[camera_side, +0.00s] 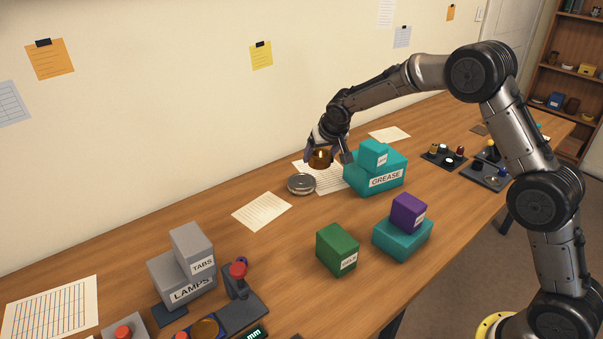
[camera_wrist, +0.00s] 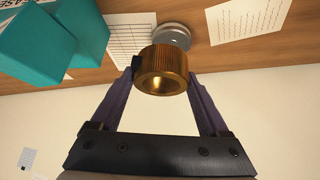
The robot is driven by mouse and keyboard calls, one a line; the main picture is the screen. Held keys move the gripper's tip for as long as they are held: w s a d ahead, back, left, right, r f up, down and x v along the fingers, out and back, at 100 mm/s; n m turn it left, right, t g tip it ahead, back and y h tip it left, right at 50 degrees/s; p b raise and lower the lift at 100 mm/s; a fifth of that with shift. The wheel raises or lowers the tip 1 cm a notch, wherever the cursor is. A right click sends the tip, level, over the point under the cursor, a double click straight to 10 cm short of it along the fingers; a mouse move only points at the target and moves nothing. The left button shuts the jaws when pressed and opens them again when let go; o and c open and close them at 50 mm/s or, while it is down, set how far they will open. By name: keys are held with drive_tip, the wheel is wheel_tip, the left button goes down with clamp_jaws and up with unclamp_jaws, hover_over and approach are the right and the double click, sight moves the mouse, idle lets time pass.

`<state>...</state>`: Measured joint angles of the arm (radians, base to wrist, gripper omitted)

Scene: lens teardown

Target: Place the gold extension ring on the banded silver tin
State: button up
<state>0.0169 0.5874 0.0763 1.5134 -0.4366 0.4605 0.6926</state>
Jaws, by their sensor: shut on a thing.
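The gold extension ring (camera_side: 320,158) is held between the fingers of my gripper (camera_side: 327,155), above the table. In the wrist view the ring (camera_wrist: 161,72) is ribbed outside, with an open centre, and my gripper's fingers (camera_wrist: 160,85) close on its two sides. The silver tin (camera_side: 301,184) stands on the table, below and slightly left of the ring in the side view. In the wrist view the tin (camera_wrist: 173,36) is beyond the ring and partly hidden by it. The ring and the tin look apart in the side view.
A teal GREASE box (camera_side: 376,178) with a smaller teal box (camera_side: 373,155) on top stands close to the right of my gripper. Paper sheets (camera_side: 262,211) lie flat near the tin. Green (camera_side: 337,250) and purple (camera_side: 408,213) boxes stand nearer the front.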

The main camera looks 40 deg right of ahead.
hover_over(300, 177)
drive_tip(key=s, duration=0.2)
drive_tip(key=f, duration=0.7)
drive_tip(key=shift+s+a, duration=0.1)
drive_tip(key=shift+a, duration=0.25)
drive_tip(key=shift+w+f, duration=0.25)
drive_tip(key=shift+f, duration=1.6)
drive_tip(key=shift+f, duration=0.1)
drive_tip(key=o, duration=1.3)
drive_tip(key=shift+f, duration=0.1)
